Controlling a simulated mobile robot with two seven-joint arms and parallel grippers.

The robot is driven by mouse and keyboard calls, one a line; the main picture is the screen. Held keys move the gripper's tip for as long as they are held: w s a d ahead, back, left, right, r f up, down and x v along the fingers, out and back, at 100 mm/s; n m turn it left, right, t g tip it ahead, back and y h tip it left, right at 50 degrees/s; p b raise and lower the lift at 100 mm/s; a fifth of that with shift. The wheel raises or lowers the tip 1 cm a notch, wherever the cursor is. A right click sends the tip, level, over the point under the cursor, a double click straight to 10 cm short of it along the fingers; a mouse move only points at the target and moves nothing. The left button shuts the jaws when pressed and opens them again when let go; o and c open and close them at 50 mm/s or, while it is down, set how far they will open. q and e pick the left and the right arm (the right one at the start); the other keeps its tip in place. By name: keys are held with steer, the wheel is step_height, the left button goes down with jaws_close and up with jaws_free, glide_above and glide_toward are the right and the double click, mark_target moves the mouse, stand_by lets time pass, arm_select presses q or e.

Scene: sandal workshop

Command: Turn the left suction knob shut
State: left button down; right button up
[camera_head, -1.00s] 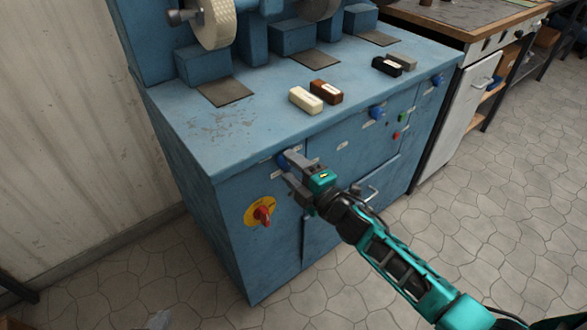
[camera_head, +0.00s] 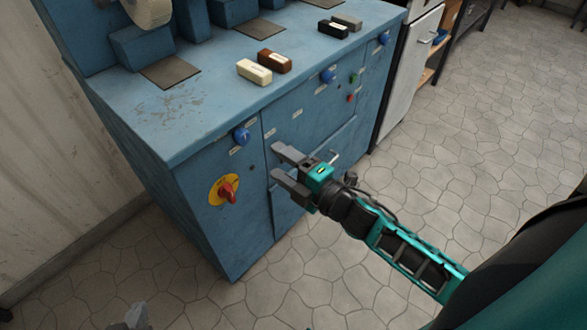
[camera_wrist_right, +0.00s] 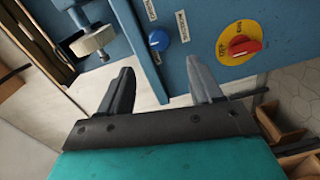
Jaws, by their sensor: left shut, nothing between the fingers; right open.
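The left suction knob (camera_head: 241,137) is a blue round knob with a pale pointer mark, on the blue machine's front near its left corner. In the right wrist view the blue knob (camera_wrist_right: 158,40) lies ahead, between and beyond the fingertips. My right gripper (camera_head: 276,161) is open and empty, below and right of the knob and apart from it; its two fingers also show in the wrist view (camera_wrist_right: 160,68). The grey tip of my left gripper (camera_head: 130,315) just shows at the bottom left edge, shut and far from the knob.
A red switch on a yellow plate (camera_head: 227,190) sits below the knob. Other blue knobs (camera_head: 327,76) (camera_head: 384,38) sit further right. Cream (camera_head: 254,72) and brown (camera_head: 274,61) blocks lie on the machine top. The tiled floor (camera_head: 470,130) is clear at right.

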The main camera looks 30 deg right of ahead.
arm_select(q)
steer(key=shift+s, duration=0.1)
arm_select(e)
steer(key=shift+v, duration=1.55)
arm_select(q)
steer(key=a+r+p, duration=0.1)
steer(key=p, duration=0.1)
steer(key=s+r+p, duration=0.1)
steer(key=p, duration=0.2)
steer(key=shift+a+r+y, duration=0.4)
arm_select(e)
steer(key=s+a+f+m+g+h, duration=0.1)
steer(key=s+f+m+g+h, duration=0.1)
steer(key=s+m, duration=0.3)
steer(key=s+a+f+m+g+h, duration=0.2)
steer(key=s+m, duration=0.3)
steer(key=m, duration=0.7)
steer(key=shift+s+f+m+g, duration=0.35)
steer(key=shift+f+m+g, duration=0.05)
steer(key=shift+f+g, duration=0.5)
arm_select(q)
steer(key=shift+d, duration=0.15)
arm_select(e)
steer(key=shift+r, duration=0.1)
arm_select(q)
steer(key=shift+w+r, duration=0.15)
arm_select(e)
steer(key=shift+c, duration=0.3)
